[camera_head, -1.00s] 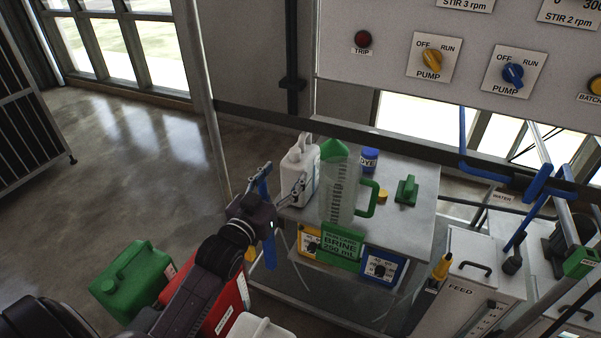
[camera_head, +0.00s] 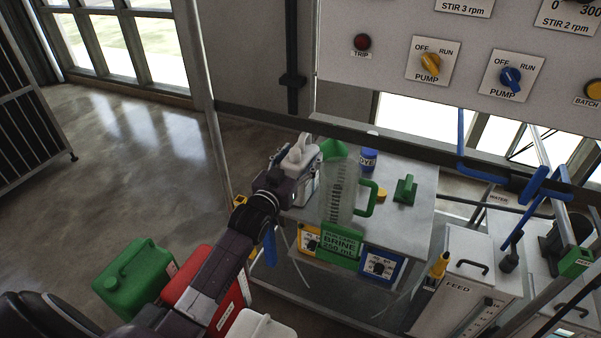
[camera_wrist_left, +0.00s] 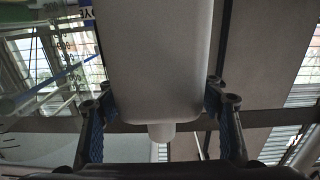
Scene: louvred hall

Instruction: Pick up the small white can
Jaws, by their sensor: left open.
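The small white can (camera_head: 301,155), with a handle on top, stands on the grey bench beside the clear measuring jug. My left gripper (camera_head: 289,174) is at the can and hides part of its near side. In the left wrist view, the can's pale body (camera_wrist_left: 155,60) fills the space between the two blue-padded fingers (camera_wrist_left: 158,100). The fingers are open, one on each side of the can. I cannot tell whether either pad touches it. My right gripper is not in view.
The jug (camera_head: 341,190) with a green handle stands close to the right of the can. Green (camera_head: 134,275) and red (camera_head: 199,281) canisters are in front.

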